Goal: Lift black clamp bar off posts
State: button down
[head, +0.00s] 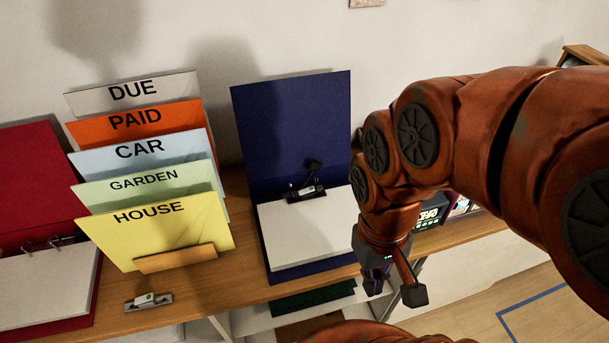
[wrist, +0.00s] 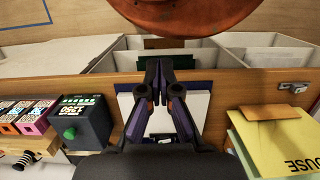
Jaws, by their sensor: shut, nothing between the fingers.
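The black clamp bar (head: 307,193) lies across the top of the white paper stack (head: 310,228) in the open dark blue binder (head: 292,125). It has a raised black lever and a small pale label. My gripper (head: 376,284) is at the binder's front right corner, apart from the bar and pointing down. In the wrist view my gripper's fingertips (wrist: 158,68) are together with nothing between them, over the binder's front edge. The bar is mostly hidden there behind the gripper. The posts cannot be made out.
Labelled folders (head: 150,210) stand in a wooden holder left of the binder. A red binder (head: 40,190) lies open at far left. A small grey metal piece (head: 148,301) rests near the shelf's front edge. A dark box with a display (wrist: 85,122) stands on the binder's other side.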

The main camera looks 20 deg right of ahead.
notch_tip(320, 180, up, 2)
jog(key=shift+r+p, duration=0.25)
jog(key=shift+p, duration=0.3)
